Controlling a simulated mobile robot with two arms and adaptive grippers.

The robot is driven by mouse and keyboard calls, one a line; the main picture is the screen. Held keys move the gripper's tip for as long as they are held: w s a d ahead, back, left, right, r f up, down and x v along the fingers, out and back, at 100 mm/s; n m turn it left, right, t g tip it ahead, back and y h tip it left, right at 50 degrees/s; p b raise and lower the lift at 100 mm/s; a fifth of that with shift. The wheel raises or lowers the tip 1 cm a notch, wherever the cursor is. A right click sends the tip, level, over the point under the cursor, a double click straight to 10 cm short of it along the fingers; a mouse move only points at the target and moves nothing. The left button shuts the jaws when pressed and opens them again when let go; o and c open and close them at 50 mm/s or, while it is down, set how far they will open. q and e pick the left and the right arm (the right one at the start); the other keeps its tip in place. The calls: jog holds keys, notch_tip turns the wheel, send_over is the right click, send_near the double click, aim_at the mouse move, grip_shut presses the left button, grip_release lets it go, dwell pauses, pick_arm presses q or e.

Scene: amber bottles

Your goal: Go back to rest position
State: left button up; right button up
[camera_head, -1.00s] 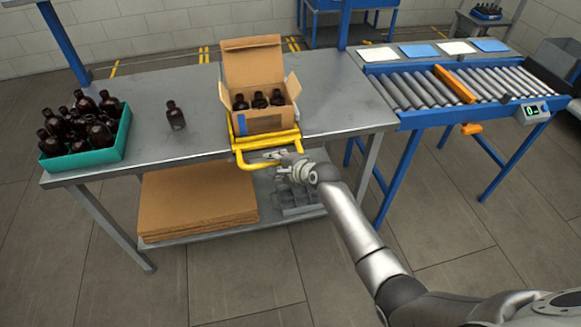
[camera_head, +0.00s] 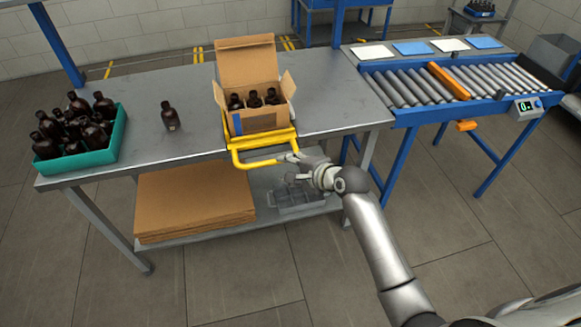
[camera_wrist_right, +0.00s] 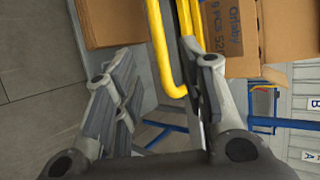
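My right gripper (camera_head: 296,158) is at the right end of the yellow handle (camera_head: 262,165) at the table's front edge. In the right wrist view the fingers of this gripper (camera_wrist_right: 165,75) are spread apart, and the handle (camera_wrist_right: 172,80) shows near the right finger. The fingers do not close on it; I cannot tell if one touches it. My left gripper is not in view. An open cardboard box (camera_head: 262,119) holding several amber bottles sits on the yellow holder.
A teal crate (camera_head: 90,159) of amber bottles and a lone bottle (camera_head: 170,117) stand on the metal table (camera_head: 190,145). Flat cardboard (camera_head: 195,205) and a clear bin (camera_head: 295,195) lie on the lower shelf. A roller conveyor (camera_head: 400,92) is at right.

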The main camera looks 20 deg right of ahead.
dwell(0.3)
jog(key=s+d+f+n+g+h, duration=0.1)
jog(key=s+d+f+n+g, duration=0.15)
jog(key=s+f, duration=0.6)
jog(key=s+d+f+n+g+h, duration=0.1)
jog(key=s+f+n, duration=0.25)
jog(key=f, duration=0.95)
jog(key=s+d+f+n+g+h, duration=0.1)
jog(key=s+f+n, duration=0.1)
jog(key=s+f, duration=0.65)
jog(key=s+d+f+n+g, duration=0.1)
jog(key=s+f+n, duration=0.2)
jog(key=s, duration=0.7)
jog(key=s+d+f+n+g+h, duration=0.1)
jog(key=s+f+n, duration=0.3)
jog(key=s+f, duration=0.4)
jog(key=s+d+f+n+g+h, duration=0.1)
jog(key=s+f+n+g, duration=0.2)
jog(key=s, duration=1)
notch_tip(320, 180, down, 3)
jog(key=shift+s+d+f, duration=0.1)
jog(key=shift+s+d, duration=0.2)
jog(key=shift+d, duration=0.05)
